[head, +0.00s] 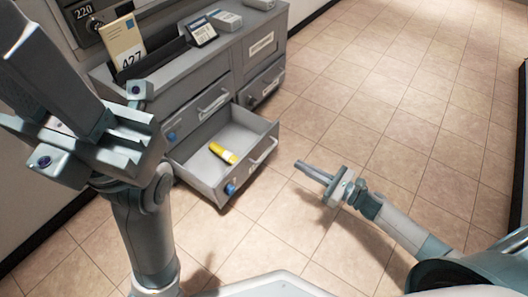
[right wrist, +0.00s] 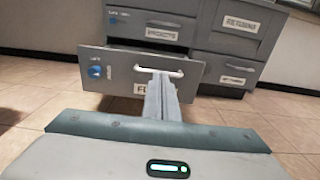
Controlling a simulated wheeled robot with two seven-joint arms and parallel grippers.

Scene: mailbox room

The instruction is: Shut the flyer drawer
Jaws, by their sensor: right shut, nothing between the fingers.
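The flyer drawer (head: 198,182) is the pulled-out lower left drawer of the grey cabinet, with a pale handle and a blue knob on its front. In the right wrist view its front (right wrist: 120,72) faces me, its label partly hidden by my fingers. A yellow cylindrical item (head: 222,153) lies inside. My right gripper (head: 299,164) is shut and empty, just right of the drawer front in the head view, its fingers pointing toward the handle (right wrist: 160,71); contact is not visible. My left gripper (head: 45,65) is close to the head camera at the left; its jaw state is unclear.
The grey cabinet (head: 180,92) has other drawers, which look closed. On its top are a card marked 427 (head: 122,45), a dark tray, a small display device (head: 201,32) and a grey box (head: 226,20). The tiled floor (head: 370,110) to the right is clear.

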